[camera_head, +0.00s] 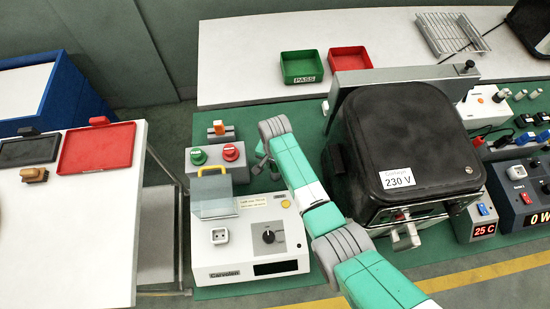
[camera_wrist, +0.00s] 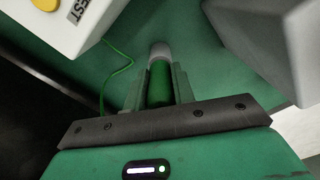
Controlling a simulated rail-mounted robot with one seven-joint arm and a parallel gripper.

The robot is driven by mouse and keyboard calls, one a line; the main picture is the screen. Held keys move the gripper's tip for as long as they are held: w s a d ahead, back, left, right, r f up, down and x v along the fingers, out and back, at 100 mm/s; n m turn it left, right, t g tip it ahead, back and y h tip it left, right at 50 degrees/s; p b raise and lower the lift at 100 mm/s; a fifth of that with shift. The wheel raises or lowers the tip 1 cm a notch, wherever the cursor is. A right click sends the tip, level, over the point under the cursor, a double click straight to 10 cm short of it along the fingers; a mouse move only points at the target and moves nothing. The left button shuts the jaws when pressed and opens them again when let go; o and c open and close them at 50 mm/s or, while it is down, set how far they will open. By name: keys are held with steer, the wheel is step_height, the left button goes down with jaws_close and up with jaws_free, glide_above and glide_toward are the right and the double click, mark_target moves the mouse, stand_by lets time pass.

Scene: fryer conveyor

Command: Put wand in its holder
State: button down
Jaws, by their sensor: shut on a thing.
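My gripper (camera_wrist: 158,86) is shut on the wand (camera_wrist: 159,84), a green cylinder with a pale grey tip, in the wrist view. The wand lies between the two fingers and its tip points away from my gripper. A thin green cord (camera_wrist: 122,70) runs beside it, near a white box (camera_wrist: 75,20) with a yellow button and the letters "EST". In the head view my gripper (camera_head: 263,164) is partly hidden by my wrist, above the green mat between the small button boxes and the black-topped fryer. The wand cannot be made out there. I cannot tell which thing is its holder.
The black-topped fryer (camera_head: 405,135) marked 230 V stands close right of my arm. A white tester (camera_head: 245,265) with a clear cover is in front, and a red-green button box (camera_head: 218,158) is left. A large grey body (camera_wrist: 262,45) is right in the wrist view.

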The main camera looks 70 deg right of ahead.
steer(key=shift+f, duration=0.1)
steer(key=c, duration=1.1)
jaws_free()
step_height(320, 180, up, 6)
steer(key=p, duration=0.5)
steer(key=shift+p, duration=0.4)
step_height(320, 180, up, 8)
steer(key=shift+f+p, duration=0.1)
steer(key=shift+p, duration=0.25)
